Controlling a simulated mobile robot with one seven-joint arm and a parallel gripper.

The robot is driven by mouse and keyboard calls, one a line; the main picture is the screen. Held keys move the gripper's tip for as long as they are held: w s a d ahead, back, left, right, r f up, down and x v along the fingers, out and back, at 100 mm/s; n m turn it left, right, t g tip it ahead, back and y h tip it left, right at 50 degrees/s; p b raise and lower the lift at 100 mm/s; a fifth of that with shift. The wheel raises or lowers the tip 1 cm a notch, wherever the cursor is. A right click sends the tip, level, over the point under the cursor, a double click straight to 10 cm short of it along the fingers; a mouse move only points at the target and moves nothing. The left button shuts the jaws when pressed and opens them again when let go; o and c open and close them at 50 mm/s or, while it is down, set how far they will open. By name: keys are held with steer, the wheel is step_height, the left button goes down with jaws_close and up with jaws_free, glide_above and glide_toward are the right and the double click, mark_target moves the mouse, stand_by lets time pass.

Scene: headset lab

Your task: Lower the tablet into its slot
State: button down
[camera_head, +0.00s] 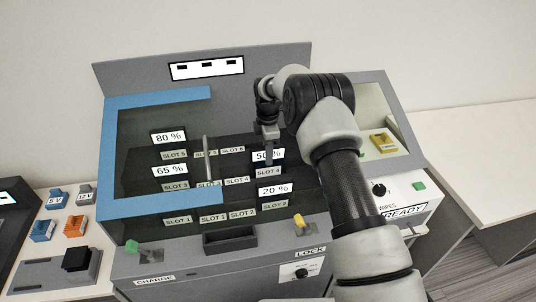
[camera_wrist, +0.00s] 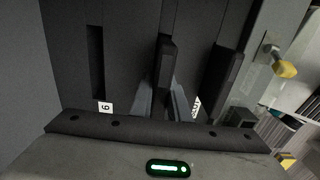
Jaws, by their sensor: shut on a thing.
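My gripper (camera_head: 268,134) reaches down into the blue-edged cabinet, near the 50 % display (camera_head: 265,155) and the slot 4 label (camera_head: 266,172). In the wrist view my gripper (camera_wrist: 162,88) is closed around a thin dark slab, which I take to be the tablet (camera_wrist: 165,62); it points away from the gripper. An empty dark slot (camera_wrist: 97,62) lies left of it, beside a small label reading 6 or 9. Another dark upright slab (camera_wrist: 228,78) stands to the right. The held slab's lower end, and whether it touches a slot, cannot be told.
The cabinet's blue frame (camera_head: 107,160) and a thin upright handle (camera_head: 207,158) stand left of my arm. Displays read 80 % (camera_head: 168,137), 65 % (camera_head: 169,170) and 20 % (camera_head: 274,190). A yellow item (camera_head: 383,142) sits at the right. The right-hand table (camera_head: 480,140) is clear.

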steer(key=shift+f, duration=0.15)
steer(key=c, duration=1.6)
jaws_free()
step_height(320, 180, up, 18)
steer(key=shift+f+p, duration=0.25)
steer(key=shift+p, duration=0.2)
